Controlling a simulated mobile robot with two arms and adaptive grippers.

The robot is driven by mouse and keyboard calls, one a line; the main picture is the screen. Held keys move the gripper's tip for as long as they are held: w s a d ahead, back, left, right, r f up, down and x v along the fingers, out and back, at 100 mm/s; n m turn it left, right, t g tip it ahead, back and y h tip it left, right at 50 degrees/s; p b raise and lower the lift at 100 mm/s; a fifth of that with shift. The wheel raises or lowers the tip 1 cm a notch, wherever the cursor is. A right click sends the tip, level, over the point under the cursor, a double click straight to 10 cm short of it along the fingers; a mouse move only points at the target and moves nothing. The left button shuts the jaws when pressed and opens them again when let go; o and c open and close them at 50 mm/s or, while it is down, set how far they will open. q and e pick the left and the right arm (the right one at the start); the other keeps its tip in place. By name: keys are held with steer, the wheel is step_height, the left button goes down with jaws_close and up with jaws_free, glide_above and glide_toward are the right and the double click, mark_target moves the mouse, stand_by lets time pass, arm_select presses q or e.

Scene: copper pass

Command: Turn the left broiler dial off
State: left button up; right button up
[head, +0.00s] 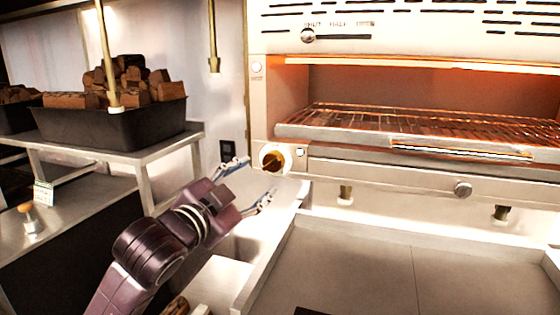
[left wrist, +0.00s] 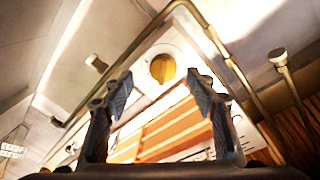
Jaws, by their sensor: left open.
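The left broiler dial (head: 273,160) is a brass knob on a pale round plate at the lower left corner of the broiler front. In the left wrist view the dial (left wrist: 162,68) sits ahead, between and beyond the fingertips. My left gripper (head: 254,182) is open and empty, just below and left of the dial, apart from it. Its two fingers also show in the left wrist view (left wrist: 160,90). The broiler (head: 400,165) glows orange inside, over a wire rack. My right gripper is not in view.
A shelf (head: 170,150) with a black bin (head: 70,128) of wood chunks stands at left. A steel counter (head: 370,270) lies below the broiler.

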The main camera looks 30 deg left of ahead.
mark_target(268, 166)
arm_select(q)
steer(key=shift+w+a+r+p, duration=0.1)
steer(key=shift+w+r+p, duration=0.3)
steer(key=shift+w, duration=0.2)
steer(key=shift+w+a+r+p, duration=0.1)
steer(key=shift+w+r+p, duration=0.15)
steer(key=shift+w+p, duration=0.25)
steer(key=w, duration=0.3)
steer(key=shift+a+f, duration=0.15)
steer(key=shift+f, duration=0.1)
steer(key=shift+w, duration=0.4)
steer(key=c, duration=1.2)
steer(key=shift+o, duration=0.2)
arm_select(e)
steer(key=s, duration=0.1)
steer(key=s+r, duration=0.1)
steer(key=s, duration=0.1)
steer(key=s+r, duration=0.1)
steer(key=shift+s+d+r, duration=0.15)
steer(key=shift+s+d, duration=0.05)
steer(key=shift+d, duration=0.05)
